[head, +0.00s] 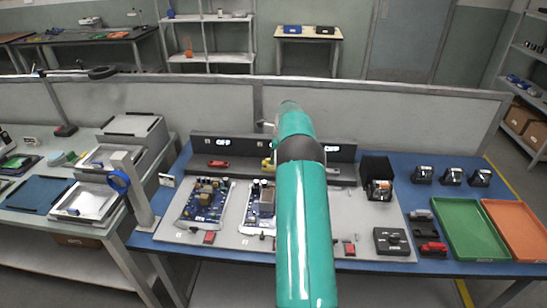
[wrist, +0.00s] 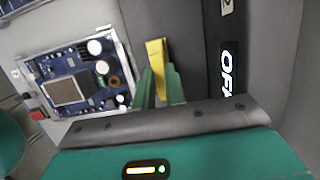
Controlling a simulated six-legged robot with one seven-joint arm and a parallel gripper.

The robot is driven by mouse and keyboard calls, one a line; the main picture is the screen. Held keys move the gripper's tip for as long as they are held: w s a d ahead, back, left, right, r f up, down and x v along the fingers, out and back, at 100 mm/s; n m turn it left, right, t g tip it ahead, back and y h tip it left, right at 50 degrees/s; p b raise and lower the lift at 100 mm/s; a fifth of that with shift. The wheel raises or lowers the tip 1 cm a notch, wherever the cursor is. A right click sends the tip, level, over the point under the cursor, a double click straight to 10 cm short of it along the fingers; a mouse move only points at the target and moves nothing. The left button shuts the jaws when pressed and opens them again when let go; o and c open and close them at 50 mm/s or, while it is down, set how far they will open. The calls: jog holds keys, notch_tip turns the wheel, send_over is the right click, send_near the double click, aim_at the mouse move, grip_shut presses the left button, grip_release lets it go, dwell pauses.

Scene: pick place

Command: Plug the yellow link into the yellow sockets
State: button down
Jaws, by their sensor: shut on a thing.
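The yellow link (wrist: 156,54) is a small yellow piece in the wrist view, between the green fingertips of my gripper (wrist: 159,78). The gripper is shut on it. The link is over or beside the grey board, near the dark panel; I cannot tell whether it touches anything. In the head view a small yellow piece (head: 267,164) shows beside my arm, at the foot of the dark back panel (head: 240,147). My arm hides the gripper there. I cannot make out the yellow sockets.
A red link (head: 218,163) lies on the panel's left part. Two blue circuit boards (head: 205,202) lie on the grey board (head: 160,228). A black box (head: 376,168), a dark control box (head: 391,241), a green tray (head: 465,225) and an orange tray (head: 515,225) are at right.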

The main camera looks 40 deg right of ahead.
jog(key=shift+f, duration=0.4)
dwell(0.4)
jog(key=c, duration=0.7)
grip_release()
jog(key=shift+r, duration=0.15)
jog(key=shift+r, duration=3.4)
